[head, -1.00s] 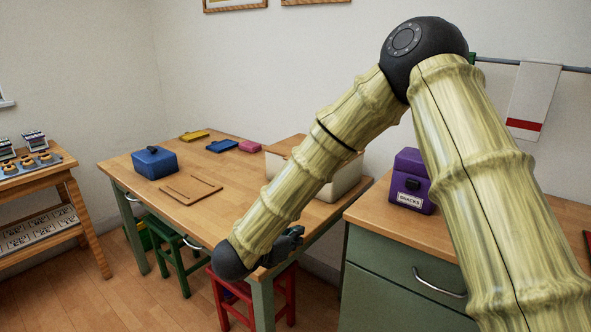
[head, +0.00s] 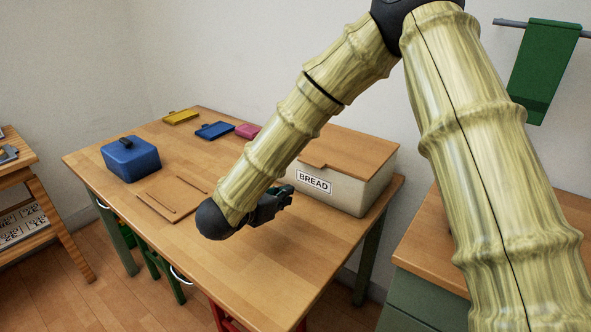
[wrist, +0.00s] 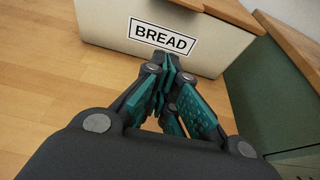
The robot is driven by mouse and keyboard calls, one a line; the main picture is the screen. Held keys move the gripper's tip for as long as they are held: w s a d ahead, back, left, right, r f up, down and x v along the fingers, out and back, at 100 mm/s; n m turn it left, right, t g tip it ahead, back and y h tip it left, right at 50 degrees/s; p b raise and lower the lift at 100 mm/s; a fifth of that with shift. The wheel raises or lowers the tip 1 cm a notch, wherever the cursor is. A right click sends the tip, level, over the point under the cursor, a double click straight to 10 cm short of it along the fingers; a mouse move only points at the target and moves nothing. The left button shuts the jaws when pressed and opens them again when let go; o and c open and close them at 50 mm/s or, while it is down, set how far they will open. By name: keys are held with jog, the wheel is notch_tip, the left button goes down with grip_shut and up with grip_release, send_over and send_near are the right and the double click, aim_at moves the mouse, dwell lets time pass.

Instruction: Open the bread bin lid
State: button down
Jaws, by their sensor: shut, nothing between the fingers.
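The bread bin (head: 335,187) is a cream box labelled BREAD. It stands on the wooden table toward the back right, and its brown wooden lid (head: 348,149) lies flat and closed on top. My gripper (head: 287,192) is shut and empty, just in front of the bin, low near the label. My arm hides part of the bin's left side. In the wrist view, the bin's front (wrist: 205,50) is straight ahead of my gripper (wrist: 168,65), with the label just beyond the fingertips. The lid's front edge shows at the top. I cannot tell whether the fingertips touch the bin.
A blue box (head: 130,160), a brown board (head: 170,198) and small yellow (head: 180,117), blue (head: 215,130) and pink (head: 248,131) items are on the table (head: 290,275). A wood-topped green cabinet (head: 415,305) stands right. The table's front is clear.

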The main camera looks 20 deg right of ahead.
jog(key=shift+w+d, duration=0.2)
jog(key=shift+d, duration=0.05)
jog(key=x, duration=0.8)
jog(key=shift+s+d+r, duration=0.2)
jog(key=shift+d, duration=0.3)
jog(key=shift+w+d+r+p, duration=0.1)
jog(key=shift+r+p, duration=0.15)
jog(key=shift+r, duration=0.2)
jog(key=shift+w+d+r+p, duration=0.1)
jog(key=shift+r+p, duration=0.15)
jog(key=shift+r, duration=0.25)
jog(key=shift+s+a+r, duration=0.1)
jog(key=shift+r, duration=0.85)
jog(key=shift+r, duration=0.15)
